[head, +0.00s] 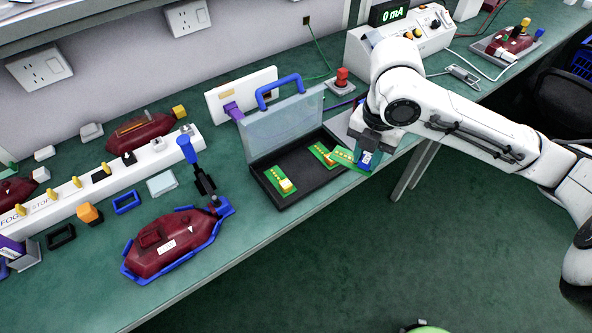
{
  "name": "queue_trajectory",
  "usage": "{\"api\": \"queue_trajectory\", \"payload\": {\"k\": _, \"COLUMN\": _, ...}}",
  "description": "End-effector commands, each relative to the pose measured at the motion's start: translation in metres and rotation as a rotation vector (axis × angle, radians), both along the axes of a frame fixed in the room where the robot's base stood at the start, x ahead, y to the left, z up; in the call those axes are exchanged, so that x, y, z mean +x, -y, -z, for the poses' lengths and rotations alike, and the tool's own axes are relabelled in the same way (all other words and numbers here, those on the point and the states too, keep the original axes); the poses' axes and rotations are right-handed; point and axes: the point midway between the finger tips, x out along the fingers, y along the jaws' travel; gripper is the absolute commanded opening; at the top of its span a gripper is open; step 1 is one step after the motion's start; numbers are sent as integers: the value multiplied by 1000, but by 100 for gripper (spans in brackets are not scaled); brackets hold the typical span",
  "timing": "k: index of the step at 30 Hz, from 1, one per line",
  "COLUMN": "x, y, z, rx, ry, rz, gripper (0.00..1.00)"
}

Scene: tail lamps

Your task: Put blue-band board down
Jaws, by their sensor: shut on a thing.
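My gripper (367,146) points down over the right end of an open black case and is shut on a green board (346,158). The held board has a row of small pale parts and a blue-and-white part (365,159) at its right end, just under the fingers. The black case (303,196) has a raised clear lid (284,126) with a blue handle. Two other green boards lie in it: one with a yellow block (280,181) at the left, one with an orange part (324,154) right beside the held board. Whether the held board touches the case is unclear.
A dark red lamp (172,245) in a blue cradle lies left of the case, with a blue-handled clamp (194,162) behind it. A white meter box (358,42) stands behind my arm. The bench's front edge runs close to the case.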

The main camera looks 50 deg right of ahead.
Motion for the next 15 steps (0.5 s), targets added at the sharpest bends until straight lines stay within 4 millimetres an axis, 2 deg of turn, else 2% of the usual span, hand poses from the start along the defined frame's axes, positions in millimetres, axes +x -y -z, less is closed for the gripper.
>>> {"api": "queue_trajectory", "payload": {"k": 11, "x": 83, "y": -6, "z": 36, "rx": 1, "ry": -2, "rz": -3, "gripper": 0}}
{"api": "queue_trajectory", "payload": {"k": 15, "x": 103, "y": -7, "z": 63, "rx": 1, "ry": -3, "rz": 0, "gripper": 0}}
